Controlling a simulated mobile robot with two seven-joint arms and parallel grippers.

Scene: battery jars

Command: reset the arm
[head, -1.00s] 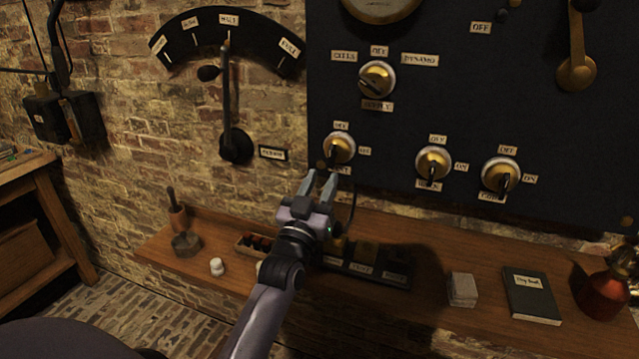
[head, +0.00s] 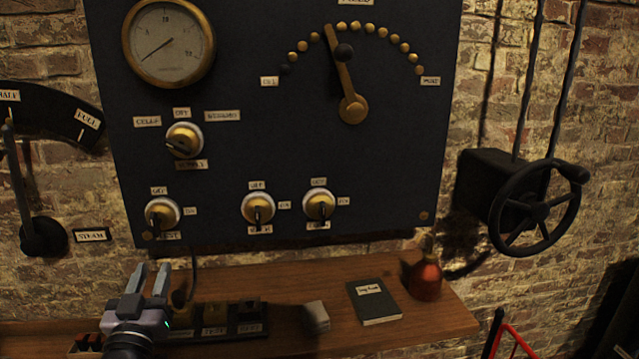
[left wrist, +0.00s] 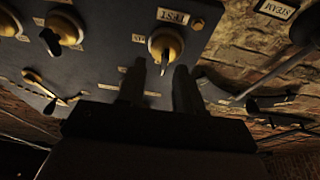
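My left gripper (head: 151,272) is open and empty, with a clear gap between its two fingers. It stands in front of the panel's lower left corner, below the brass TEST knob (head: 163,213) and apart from it in the head view. In the left wrist view the two fingers (left wrist: 158,85) show spread, with the TEST knob (left wrist: 166,46) beyond them and nothing gripped. My right gripper is in neither view.
The dark panel (head: 330,180) carries a gauge (head: 168,42), several knobs and a brass lever (head: 347,85). Below it, a wooden shelf (head: 440,315) holds a dark book (head: 375,302), a pale block (head: 316,316) and a red flask (head: 424,278). A handwheel (head: 536,207) is at right.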

